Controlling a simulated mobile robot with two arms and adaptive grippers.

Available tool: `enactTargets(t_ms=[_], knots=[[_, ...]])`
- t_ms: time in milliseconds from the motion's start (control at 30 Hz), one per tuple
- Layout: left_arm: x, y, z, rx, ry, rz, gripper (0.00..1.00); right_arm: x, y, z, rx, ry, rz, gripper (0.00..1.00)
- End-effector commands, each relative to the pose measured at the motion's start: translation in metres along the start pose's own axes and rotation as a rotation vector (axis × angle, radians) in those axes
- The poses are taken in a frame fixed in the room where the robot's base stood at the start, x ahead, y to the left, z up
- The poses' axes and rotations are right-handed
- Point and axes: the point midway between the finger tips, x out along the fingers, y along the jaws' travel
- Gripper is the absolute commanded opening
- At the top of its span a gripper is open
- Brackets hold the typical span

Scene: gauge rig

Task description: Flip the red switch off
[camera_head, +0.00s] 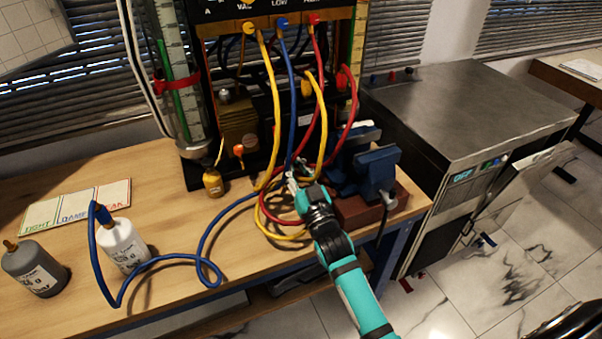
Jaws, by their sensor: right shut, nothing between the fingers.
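I cannot make out for certain which part is the red switch. A small orange-red knob (238,150) sits low on the rig (199,160), beside the brass-coloured pump body. The hoses and gripper hide part of the rig's base. My left gripper is not in view.
Yellow, blue and red hoses (268,80) hang and loop around my right gripper. A blue vise (375,170) stands close on its right. The grey cabinet (460,110) is at right.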

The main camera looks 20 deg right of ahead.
Motion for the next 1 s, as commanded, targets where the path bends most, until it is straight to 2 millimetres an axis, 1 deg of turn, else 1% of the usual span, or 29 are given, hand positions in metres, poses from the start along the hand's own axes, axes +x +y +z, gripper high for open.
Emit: enactTargets(t_ms=[33,100,200,300,433,1000], knots=[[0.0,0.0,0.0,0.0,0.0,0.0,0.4,-0.011,0.0,-0.003,0.0,-0.001,0.0,0.0],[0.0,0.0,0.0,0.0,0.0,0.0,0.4,-0.022,0.0,-0.006,0.0,-0.001,0.0,0.0],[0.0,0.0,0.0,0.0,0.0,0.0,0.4,-0.033,0.0,-0.01,0.0,0.0,0.0,0.0],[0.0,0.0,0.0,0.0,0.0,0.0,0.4,-0.04,0.0,-0.012,0.0,0.001,0.0,0.0],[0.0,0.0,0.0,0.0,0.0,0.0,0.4,-0.042,0.0,-0.013,0.0,0.001,0.0,0.0],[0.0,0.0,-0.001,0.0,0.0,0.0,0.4,-0.042,0.0,-0.013,-0.001,0.001,0.0,0.0]])
